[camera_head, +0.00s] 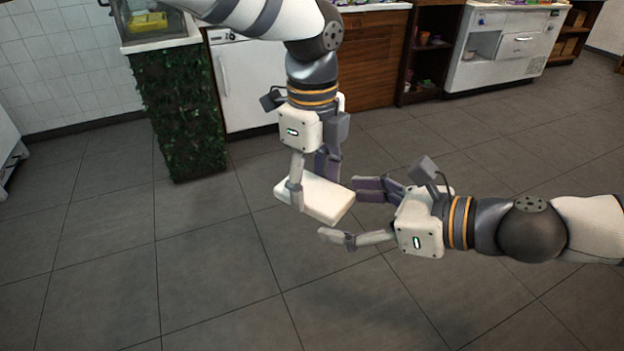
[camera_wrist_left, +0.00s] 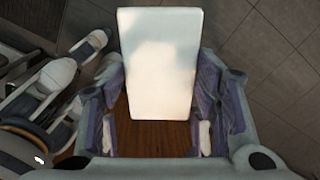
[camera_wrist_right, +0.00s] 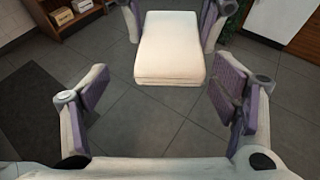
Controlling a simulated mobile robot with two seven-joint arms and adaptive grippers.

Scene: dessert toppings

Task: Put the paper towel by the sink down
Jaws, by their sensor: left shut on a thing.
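The paper towel is a white, flat, rectangular stack (camera_head: 325,200) held in mid-air above the floor. My left gripper (camera_head: 311,187) comes down from above and is shut on it, with a finger on each side. In the left wrist view the white stack (camera_wrist_left: 158,62) fills the space between the fingers. My right gripper (camera_head: 345,212) is just right of the stack with its fingers spread. In the right wrist view the stack (camera_wrist_right: 172,50) lies ahead of the open, empty fingers (camera_wrist_right: 160,110). No sink can be made out clearly.
A leaf-covered counter end (camera_head: 180,110) carries a glass case with a yellow item (camera_head: 149,21). A white appliance (camera_head: 245,85), wooden cabinets (camera_head: 375,60) and a white unit with a drawer (camera_head: 505,50) line the back. Grey tiled floor (camera_head: 150,270) is clear around my arms.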

